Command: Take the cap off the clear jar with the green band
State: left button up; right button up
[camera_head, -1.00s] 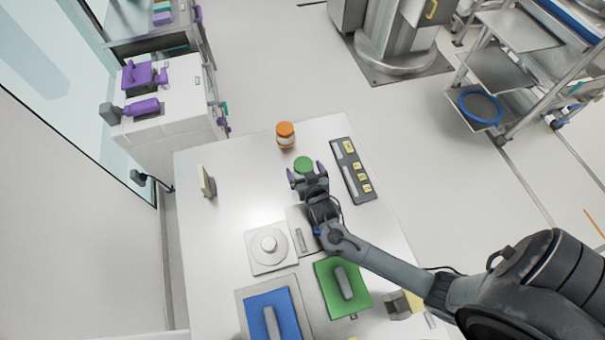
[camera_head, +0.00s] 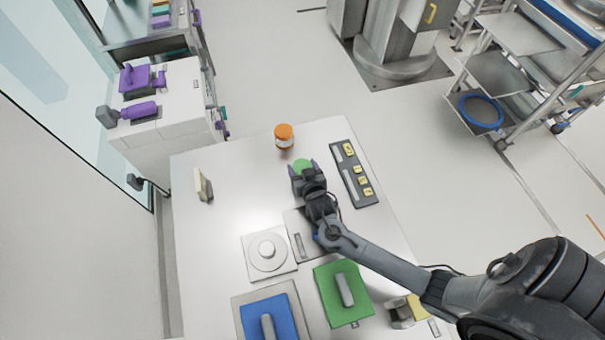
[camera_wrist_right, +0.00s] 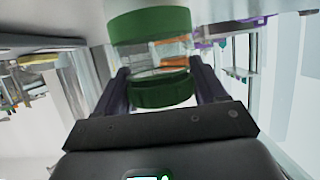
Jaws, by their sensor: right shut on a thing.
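The cap looks seated on the jar. My left gripper is not in view.
An orange-capped jar (camera_head: 284,136) stands just behind. A grey panel with yellow labels (camera_head: 354,172) lies close on the right. A white dial plate (camera_head: 268,251), a green block (camera_head: 342,292) and a blue block (camera_head: 268,316) lie nearer. The table's left side is mostly clear.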

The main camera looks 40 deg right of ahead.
jog(key=shift+c, duration=0.8)
jog(key=shift+r, duration=0.1)
jog(key=shift+r, duration=0.5)
jog(key=r, duration=0.3)
jog(key=shift+s+d+r, duration=0.2)
jog(key=shift+s+d, duration=0.1)
jog(key=s+d+r, duration=0.6)
jog(key=s+d, duration=0.1)
jog(key=shift+s+d+r, duration=0.25)
jog(key=shift+s+d, duration=0.05)
jog(key=shift+s, duration=0.05)
jog(key=o, duration=0.6)
jog(key=c, duration=0.8)
